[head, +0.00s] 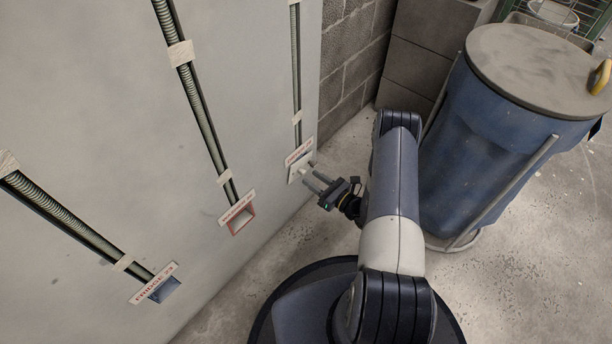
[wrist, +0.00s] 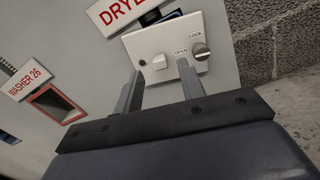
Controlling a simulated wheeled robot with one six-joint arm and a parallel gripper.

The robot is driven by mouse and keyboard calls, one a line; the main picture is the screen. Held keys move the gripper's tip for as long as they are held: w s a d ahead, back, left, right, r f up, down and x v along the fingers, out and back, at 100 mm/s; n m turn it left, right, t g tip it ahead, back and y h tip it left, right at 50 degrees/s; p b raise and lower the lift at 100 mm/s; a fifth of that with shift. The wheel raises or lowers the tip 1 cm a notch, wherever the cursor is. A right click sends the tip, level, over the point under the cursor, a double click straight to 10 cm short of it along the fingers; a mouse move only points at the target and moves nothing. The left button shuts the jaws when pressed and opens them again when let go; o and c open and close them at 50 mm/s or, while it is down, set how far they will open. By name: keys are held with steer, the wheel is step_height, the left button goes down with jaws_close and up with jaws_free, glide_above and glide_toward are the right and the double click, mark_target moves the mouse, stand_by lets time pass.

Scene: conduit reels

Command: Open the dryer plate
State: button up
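The dryer plate (wrist: 140,42) is a white plate below a red-lettered DRYER label (wrist: 122,12) on the grey wall. It bears a pale square knob (wrist: 159,62) and a grey round slotted latch (wrist: 201,50) beside the words LOCK and OPEN. The slot seems to lie towards OPEN, but I cannot be sure. In the head view the plate (head: 293,175) is partly behind my gripper (head: 311,174). My gripper is open and empty, its fingertips (wrist: 160,74) on either side of the knob in the wrist view. I cannot tell whether they touch the plate.
A red-framed opening labelled WASHER 26 (head: 241,222) is left of the plate, and a blue one labelled FRIDGE (head: 164,291) is further left. Conduits (head: 203,110) run up the wall. A blue barrel (head: 508,130) stands right of my arm. A block wall (head: 352,70) is behind.

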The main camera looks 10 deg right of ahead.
mark_target(303, 170)
steer(key=shift+b+x, duration=0.3)
steer(key=shift+x, duration=1.55)
steer(key=shift+c, duration=0.4)
jaws_close()
